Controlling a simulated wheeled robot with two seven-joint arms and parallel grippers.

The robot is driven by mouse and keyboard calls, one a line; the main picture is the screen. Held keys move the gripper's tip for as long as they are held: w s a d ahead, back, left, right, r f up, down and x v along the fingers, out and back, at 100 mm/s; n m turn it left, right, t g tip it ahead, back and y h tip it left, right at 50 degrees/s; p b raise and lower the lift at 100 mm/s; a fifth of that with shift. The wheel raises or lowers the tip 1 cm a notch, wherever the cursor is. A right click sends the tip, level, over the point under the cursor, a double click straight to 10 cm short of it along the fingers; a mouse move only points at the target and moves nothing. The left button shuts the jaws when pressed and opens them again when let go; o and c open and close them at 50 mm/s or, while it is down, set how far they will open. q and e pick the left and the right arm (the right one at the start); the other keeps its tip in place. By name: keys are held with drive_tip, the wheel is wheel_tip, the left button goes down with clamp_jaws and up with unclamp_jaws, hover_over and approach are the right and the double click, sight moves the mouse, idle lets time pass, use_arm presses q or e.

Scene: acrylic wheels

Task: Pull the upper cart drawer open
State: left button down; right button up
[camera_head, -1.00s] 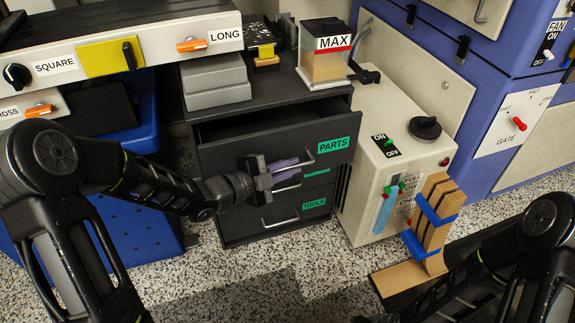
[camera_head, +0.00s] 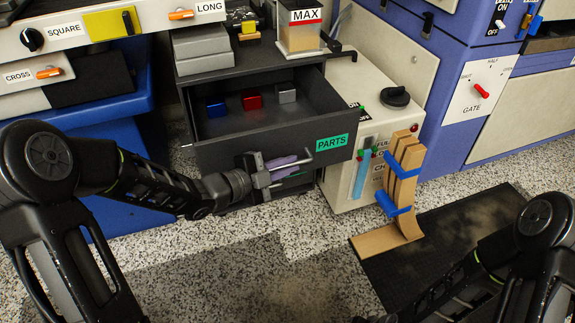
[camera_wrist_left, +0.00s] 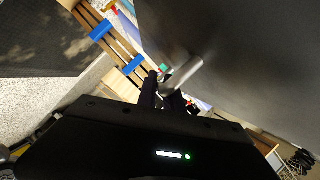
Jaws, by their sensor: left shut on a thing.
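The upper cart drawer (camera_head: 222,155) has a dark front with a green PARTS label and stands well out from the dark cart (camera_head: 245,66). Inside it lie a blue block (camera_head: 216,106), a red block (camera_head: 251,100) and a grey block (camera_head: 287,93). Its metal bar handle (camera_head: 318,150) also shows in the left wrist view (camera_wrist_left: 182,74). My left gripper (camera_head: 284,168) is in front of the drawer, shut on the handle; its fingers also show in the left wrist view (camera_wrist_left: 160,92). My right gripper is out of view; only part of that arm shows.
A clear bin labelled MAX (camera_head: 299,30) and grey boxes (camera_head: 203,52) sit on the cart top. A beige machine (camera_head: 345,85) with a dark knob stands right of the cart, with strapped wooden boards (camera_head: 405,165) before it. Speckled floor lies in front.

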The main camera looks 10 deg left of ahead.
use_arm(q)
drive_tip(key=c, duration=1.5)
unclamp_jaws()
drive_tip(key=shift+a, duration=0.1)
drive_tip(key=p+v, duration=0.2)
drive_tip(key=v, duration=0.5)
drive_tip(key=shift+s+a+p, duration=0.2)
drive_tip(key=shift+s+p, duration=0.05)
drive_tip(key=shift+p, duration=0.05)
drive_tip(key=shift+s, duration=0.1)
